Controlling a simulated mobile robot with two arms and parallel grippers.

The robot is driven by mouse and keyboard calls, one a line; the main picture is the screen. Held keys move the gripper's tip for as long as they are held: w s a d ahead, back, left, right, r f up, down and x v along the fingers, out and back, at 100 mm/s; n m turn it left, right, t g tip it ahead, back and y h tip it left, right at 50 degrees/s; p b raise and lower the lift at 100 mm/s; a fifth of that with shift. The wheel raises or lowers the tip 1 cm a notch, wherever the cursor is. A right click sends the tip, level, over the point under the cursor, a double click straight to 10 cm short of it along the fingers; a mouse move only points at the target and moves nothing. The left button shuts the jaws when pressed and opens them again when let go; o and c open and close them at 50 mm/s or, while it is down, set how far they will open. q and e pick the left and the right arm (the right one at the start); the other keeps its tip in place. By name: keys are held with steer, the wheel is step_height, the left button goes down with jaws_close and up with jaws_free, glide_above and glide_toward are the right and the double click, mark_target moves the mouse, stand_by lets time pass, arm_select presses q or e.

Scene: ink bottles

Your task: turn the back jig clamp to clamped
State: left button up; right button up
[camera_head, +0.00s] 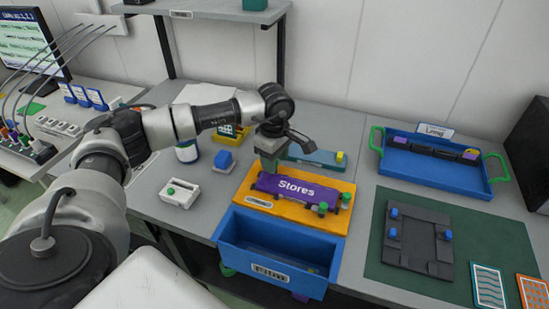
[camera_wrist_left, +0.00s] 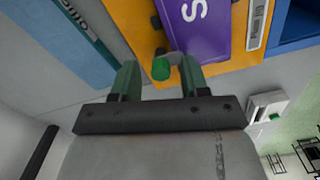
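The orange jig (camera_head: 252,203) holds a purple block labelled "Stores" (camera_head: 298,188). In the head view my left gripper (camera_head: 268,165) is over the jig's back left edge and hides what is under it. In the left wrist view a clamp with a green knob (camera_wrist_left: 161,68) sits at the jig's edge beside the purple block (camera_wrist_left: 198,30). The open green fingers of my left gripper (camera_wrist_left: 160,78) stand on either side of this knob, with gaps visible. Two green-topped pieces (camera_head: 322,208) (camera_head: 346,198) show at the jig's right end. My right gripper is not in view.
A blue open drawer (camera_head: 285,277) is in front of the jig. A teal-blue board (camera_head: 320,160) lies behind it. A white clamp block with a green knob (camera_head: 180,193) is to the left. A blue tray with green handles (camera_head: 430,173) and a green mat (camera_head: 385,255) are to the right.

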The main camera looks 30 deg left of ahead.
arm_select(q)
step_height(320, 180, up, 11)
steer(key=b, duration=0.1)
stand_by(0.6)
steer(key=shift+f, duration=0.2)
